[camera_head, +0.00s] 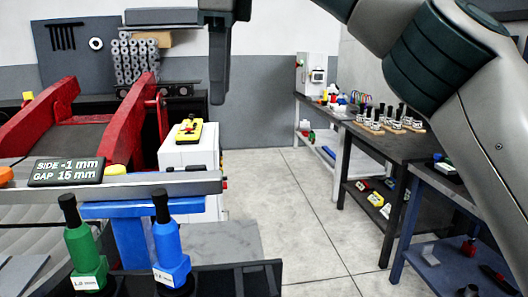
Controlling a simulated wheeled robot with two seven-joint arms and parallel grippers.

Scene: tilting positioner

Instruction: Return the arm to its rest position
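My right arm (435,55) comes in from the upper right and bends across the top of the head view. My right gripper (217,98) hangs near the top, left of the middle, with a dark finger pointing down. It is seen edge-on, so its opening cannot be told; nothing shows hanging from it. It is in front of the grey back wall, and its real distance from the bench things is hard to judge. My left gripper is not in view.
At left stands a red-framed machine (150,95) with a display (66,172) reading "SIDE -1 mm, GAP 15 mm". A green tool (85,250) and a blue tool (170,250) stand upright in front. Dark benches (395,150) stand at right; the floor (300,210) between is clear.

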